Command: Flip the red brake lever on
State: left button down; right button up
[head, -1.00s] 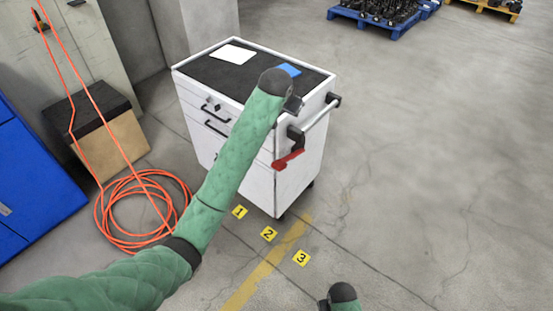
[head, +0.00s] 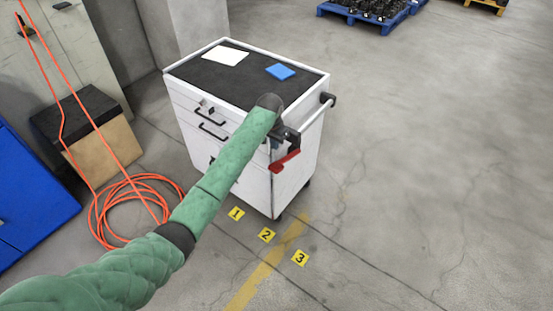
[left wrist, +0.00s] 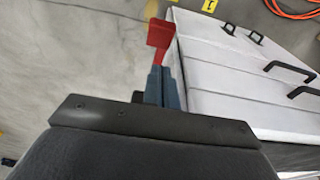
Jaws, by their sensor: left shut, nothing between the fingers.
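The red brake lever (head: 285,161) is on the right side of the white tool cart (head: 240,180), near its front corner, and sticks out low from a dark mount. My left gripper (head: 288,143) is at that corner, just above the lever in the head view. In the left wrist view the red lever (left wrist: 160,36) shows just beyond the tips of my left gripper (left wrist: 162,76), whose fingers are together with nothing between them. I cannot tell whether the fingers touch the lever. My right gripper is not in view.
The cart's push handle (head: 318,112) is on its right side. A white sheet (head: 225,56) and a blue item (head: 281,71) lie on top. An orange hose (head: 135,195) is coiled at left, by a box (head: 100,150).

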pick_arm(q)
jog(key=shift+f, duration=0.1)
jog(key=p, duration=0.3)
send_over(277, 164)
jog(key=f, duration=0.8)
jog(key=shift+s+a+f, duration=0.1)
jog(key=shift+s+f, duration=0.1)
jog(key=shift+f, duration=0.7)
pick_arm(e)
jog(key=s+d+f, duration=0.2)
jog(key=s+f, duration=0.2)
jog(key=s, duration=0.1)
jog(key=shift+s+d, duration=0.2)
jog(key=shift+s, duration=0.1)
pick_arm(q)
jog(key=shift+f, duration=0.1)
